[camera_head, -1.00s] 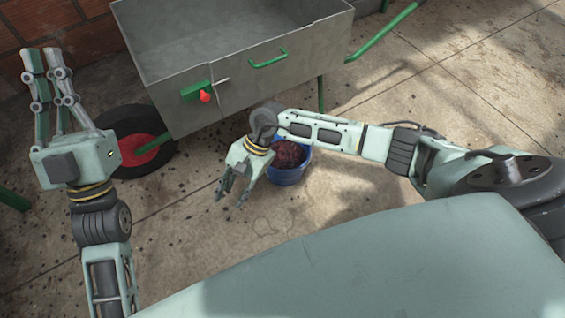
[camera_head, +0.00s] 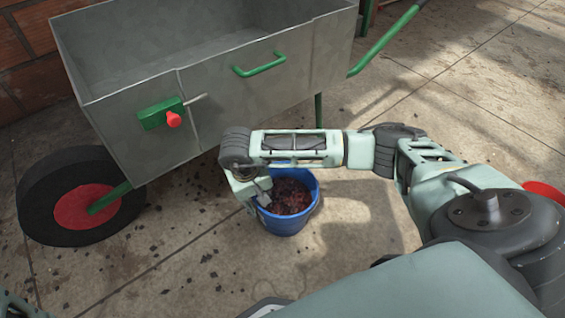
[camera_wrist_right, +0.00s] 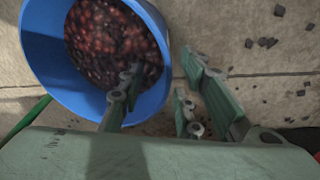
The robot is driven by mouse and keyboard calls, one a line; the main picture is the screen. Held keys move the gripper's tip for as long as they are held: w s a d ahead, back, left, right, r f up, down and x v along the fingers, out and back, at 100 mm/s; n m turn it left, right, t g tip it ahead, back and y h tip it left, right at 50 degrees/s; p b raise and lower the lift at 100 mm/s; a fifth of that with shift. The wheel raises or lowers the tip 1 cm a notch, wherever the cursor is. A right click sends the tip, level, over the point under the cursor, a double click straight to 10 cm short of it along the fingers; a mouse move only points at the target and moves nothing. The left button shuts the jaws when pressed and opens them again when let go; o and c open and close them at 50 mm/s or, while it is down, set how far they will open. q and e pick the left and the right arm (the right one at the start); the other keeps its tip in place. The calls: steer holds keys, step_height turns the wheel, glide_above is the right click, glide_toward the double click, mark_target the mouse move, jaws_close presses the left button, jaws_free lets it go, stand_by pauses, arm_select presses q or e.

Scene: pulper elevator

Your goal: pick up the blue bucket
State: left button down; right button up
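The blue bucket (camera_head: 287,228) stands upright on the concrete floor beside the cart and holds dark red berries (camera_head: 291,197). In the right wrist view the bucket (camera_wrist_right: 152,108) fills the upper left. My right gripper (camera_head: 258,202) is at the bucket's left side in the head view, partly hidden by its own wrist. In the right wrist view its fingers (camera_wrist_right: 162,72) are apart, one over the bucket's rim and opening, the others outside the wall. Contact with the wall cannot be told. My left gripper is out of view; only a bit of pale green shows at the lower left.
A grey metal cart (camera_head: 230,85) with green handles and a red knob (camera_head: 173,120) stands just behind the bucket. Its black wheel (camera_head: 40,205) is at the left. A red round thing (camera_head: 543,192) shows at the right edge. The floor in front of the bucket is mostly clear.

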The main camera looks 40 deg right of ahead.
steer(key=shift+d+f+b, duration=0.1)
steer(key=shift+f+b, duration=0.25)
steer(key=shift+f, duration=0.6)
steer(key=f+b, duration=0.4)
steer(key=shift+w+d, duration=0.2)
steer(key=shift+w, duration=0.2)
steer(key=shift+d+f+b, duration=0.1)
steer(key=shift+f+b, duration=0.3)
steer(key=shift+f, duration=0.1)
steer(key=shift+r, duration=0.1)
steer(key=shift+c, duration=0.5)
jaws_close()
steer(key=shift+w, duration=0.1)
steer(key=shift+r, duration=0.15)
